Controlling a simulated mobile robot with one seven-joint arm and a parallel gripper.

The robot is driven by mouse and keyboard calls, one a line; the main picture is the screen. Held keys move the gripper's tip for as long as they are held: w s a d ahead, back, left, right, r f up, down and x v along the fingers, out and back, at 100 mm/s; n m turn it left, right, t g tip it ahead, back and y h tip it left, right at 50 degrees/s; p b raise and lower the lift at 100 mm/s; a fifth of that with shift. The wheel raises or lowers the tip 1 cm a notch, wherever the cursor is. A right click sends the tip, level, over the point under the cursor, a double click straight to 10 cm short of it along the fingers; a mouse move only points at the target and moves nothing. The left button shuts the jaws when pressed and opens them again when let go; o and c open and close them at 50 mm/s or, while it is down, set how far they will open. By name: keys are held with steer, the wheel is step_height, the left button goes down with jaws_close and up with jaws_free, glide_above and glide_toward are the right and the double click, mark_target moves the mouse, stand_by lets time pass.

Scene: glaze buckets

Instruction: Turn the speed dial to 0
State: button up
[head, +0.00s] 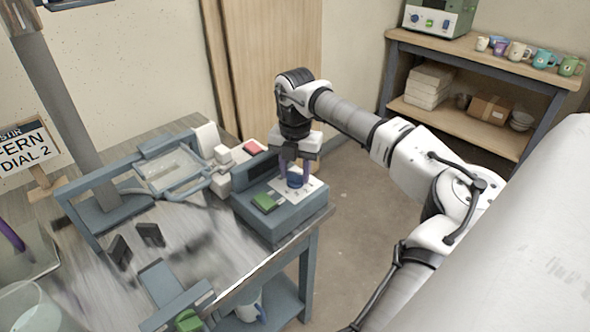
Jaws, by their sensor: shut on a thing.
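The speed dial (295,182) is a dark blue knob on the white scale plate (312,187) of a grey-blue control box (282,222). The box stands at the right edge of the metal table. My gripper (295,177) points down from above with its fingers on either side of the dial, shut on it. The scale marks are too small to read, and the fingers partly hide the plate, so I cannot tell which number the dial points to. A green switch (265,202) sits on the box, left of the dial.
A red button (252,147) lies behind the box, near a clamp frame (175,170). A sign (25,150) at left reads "STIR", "FERN" and "DIAL 2", partly cut off. A shelf (465,50) with several mugs stands at the back right. The floor between is clear.

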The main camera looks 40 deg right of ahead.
mark_target(295, 173)
steer(key=n, duration=0.5)
steer(key=shift+r+n, duration=0.1)
steer(key=shift+n, duration=0.2)
steer(key=n, duration=0.4)
steer(key=shift+d+n+p, duration=0.1)
steer(key=shift+n+p, duration=0.3)
steer(key=o, duration=1)
step_height(295, 173, up, 14)
stand_by(0.5)
